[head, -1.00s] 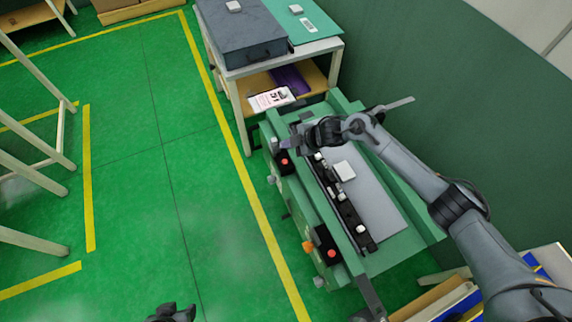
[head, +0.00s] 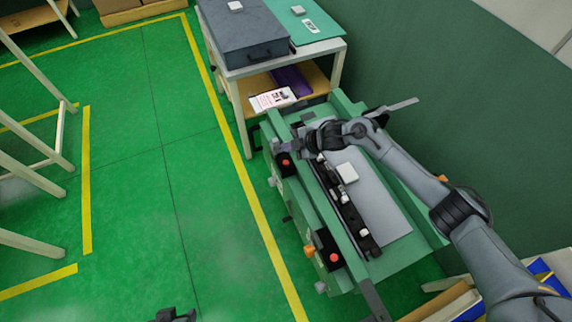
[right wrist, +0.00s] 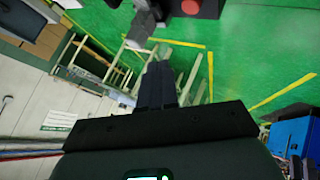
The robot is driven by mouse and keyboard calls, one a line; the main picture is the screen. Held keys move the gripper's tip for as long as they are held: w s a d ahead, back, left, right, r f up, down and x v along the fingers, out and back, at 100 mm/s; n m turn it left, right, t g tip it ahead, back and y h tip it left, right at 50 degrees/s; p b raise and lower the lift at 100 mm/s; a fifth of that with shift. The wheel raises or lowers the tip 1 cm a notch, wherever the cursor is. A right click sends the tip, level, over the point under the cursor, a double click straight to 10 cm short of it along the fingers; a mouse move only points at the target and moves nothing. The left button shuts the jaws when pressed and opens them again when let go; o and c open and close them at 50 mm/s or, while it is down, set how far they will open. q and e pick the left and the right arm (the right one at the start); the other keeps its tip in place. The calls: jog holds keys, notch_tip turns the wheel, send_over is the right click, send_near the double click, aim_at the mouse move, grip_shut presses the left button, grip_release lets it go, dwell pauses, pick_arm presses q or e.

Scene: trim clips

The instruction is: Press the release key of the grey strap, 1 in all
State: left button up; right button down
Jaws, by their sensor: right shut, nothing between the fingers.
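The green machine bed (head: 335,190) carries a grey plate (head: 377,205) and a black strip with several small white clips (head: 364,232). My right gripper (head: 292,145) is over the far end of the bed, beside a red button on a black box (head: 286,161). In the right wrist view its dark fingers (right wrist: 157,82) are together and empty. A small grey block (right wrist: 141,33) shows just past the fingertips; I cannot tell if they touch. I cannot make out the grey strap or its release key for certain. My left gripper (head: 176,315) is at the bottom edge, mostly cut off.
A white block (head: 347,172) lies on the grey plate. A second red button (head: 334,257) and an orange knob (head: 309,251) are on the near side. A shelf table with a dark case (head: 240,40) stands behind.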

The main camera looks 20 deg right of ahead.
aim_at(288, 164)
notch_tip(288, 164, down, 4)
jog(key=b, duration=0.3)
jog(key=shift+f+b, duration=0.5)
jog(key=shift+f, duration=0.4)
dwell(0.3)
dwell(0.7)
jog(key=shift+f, duration=0.1)
jog(key=shift+f, duration=0.35)
